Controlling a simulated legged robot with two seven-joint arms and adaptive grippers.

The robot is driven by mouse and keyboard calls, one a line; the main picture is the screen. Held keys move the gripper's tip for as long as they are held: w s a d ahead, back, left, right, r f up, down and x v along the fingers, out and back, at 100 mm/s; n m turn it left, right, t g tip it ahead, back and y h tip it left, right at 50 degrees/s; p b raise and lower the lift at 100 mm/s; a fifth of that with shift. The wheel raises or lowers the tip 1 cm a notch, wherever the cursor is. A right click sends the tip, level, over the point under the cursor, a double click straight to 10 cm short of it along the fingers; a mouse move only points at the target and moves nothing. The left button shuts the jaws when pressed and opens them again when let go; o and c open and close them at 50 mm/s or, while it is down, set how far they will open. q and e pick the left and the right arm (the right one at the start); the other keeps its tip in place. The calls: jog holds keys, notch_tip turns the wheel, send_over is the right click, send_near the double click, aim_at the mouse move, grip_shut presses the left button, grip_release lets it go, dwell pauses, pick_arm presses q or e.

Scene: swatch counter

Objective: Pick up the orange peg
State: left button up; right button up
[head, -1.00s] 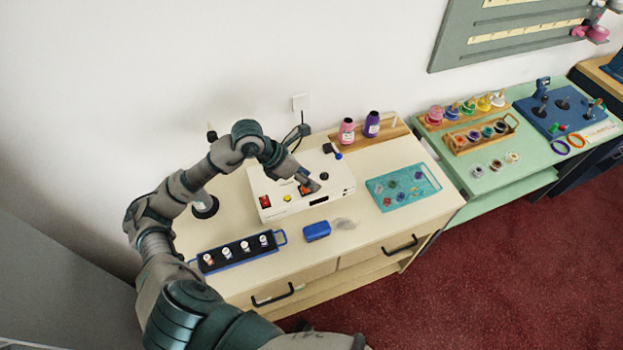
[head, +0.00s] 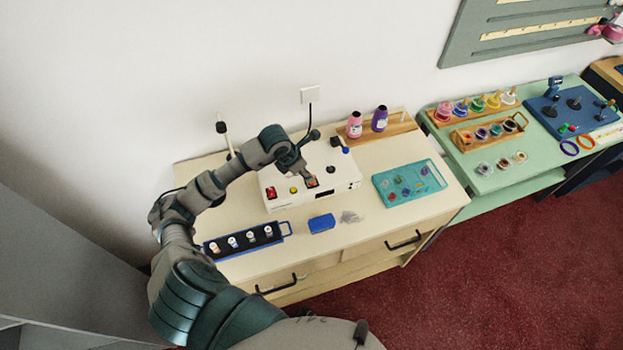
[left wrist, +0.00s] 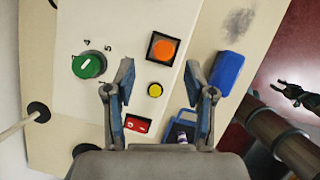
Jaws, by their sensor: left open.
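I cannot make out an orange peg with certainty in either view. The clearest orange thing is a round orange button (left wrist: 164,49) in a dark square frame on the white control box (head: 345,180). My left gripper (head: 312,181) is over the box. In the left wrist view its fingers (left wrist: 158,82) are apart and empty, with a yellow button (left wrist: 154,90) between them and the orange button beyond. The teal tray (head: 441,184) holds several small coloured pieces, too small to identify. A dark claw shape (left wrist: 293,93), probably my right gripper, shows over the red floor.
A blue block (head: 321,223) and a dark blue rack (head: 273,240) of small vials lie in front of the box. Pink (head: 354,125) and purple (head: 379,119) bottles stand behind it. A green knob (left wrist: 88,65) and red switch (left wrist: 138,124) are on the box.

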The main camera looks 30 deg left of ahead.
pick_arm(q)
jog(key=p+x, duration=0.1)
jog(key=x, duration=0.4)
jog(key=shift+d, duration=0.15)
jog(key=shift+r, duration=0.1)
jog(key=c, duration=0.9)
